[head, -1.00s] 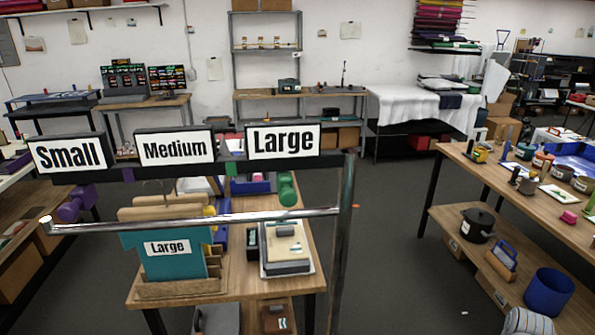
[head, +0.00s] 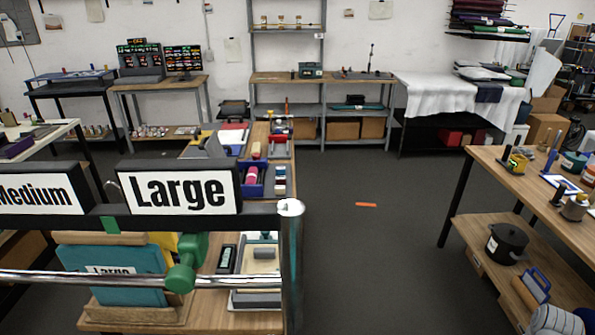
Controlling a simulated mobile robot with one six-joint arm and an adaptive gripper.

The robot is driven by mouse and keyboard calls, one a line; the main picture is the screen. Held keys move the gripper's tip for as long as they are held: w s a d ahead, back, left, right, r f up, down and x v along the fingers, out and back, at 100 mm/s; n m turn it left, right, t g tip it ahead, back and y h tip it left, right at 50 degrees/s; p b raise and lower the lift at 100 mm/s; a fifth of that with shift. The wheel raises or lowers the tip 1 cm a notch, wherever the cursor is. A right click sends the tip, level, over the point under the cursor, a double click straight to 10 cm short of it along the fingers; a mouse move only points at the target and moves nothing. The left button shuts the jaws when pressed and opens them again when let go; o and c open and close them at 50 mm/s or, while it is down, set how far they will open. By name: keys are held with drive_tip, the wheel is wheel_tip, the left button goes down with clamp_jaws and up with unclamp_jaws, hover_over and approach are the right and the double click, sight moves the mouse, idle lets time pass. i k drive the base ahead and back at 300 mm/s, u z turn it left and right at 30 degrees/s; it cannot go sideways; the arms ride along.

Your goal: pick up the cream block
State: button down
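I cannot pick out the cream block with certainty. A small cream piece (head: 256,150) shows on the far part of the middle wooden table, just behind a blue bin holding a pink item (head: 251,175). It is too small to tell its exact shape. A cream-topped grey device (head: 262,240) lies nearer on the same table, partly hidden behind the sign rack. My gripper is not in view.
A rack with Medium and Large signs (head: 180,191) and a metal rail (head: 90,279) stands close in front. A wooden bench (head: 515,185) is at right. The grey floor between is clear except for an orange piece (head: 366,205).

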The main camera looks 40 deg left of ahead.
sight(279, 188)
drive_tip(key=u, duration=0.05)
drive_tip(key=i, duration=1.95)
drive_tip(key=u, duration=2.4)
drive_tip(key=i, duration=0.5)
drive_tip(key=z, duration=0.05)
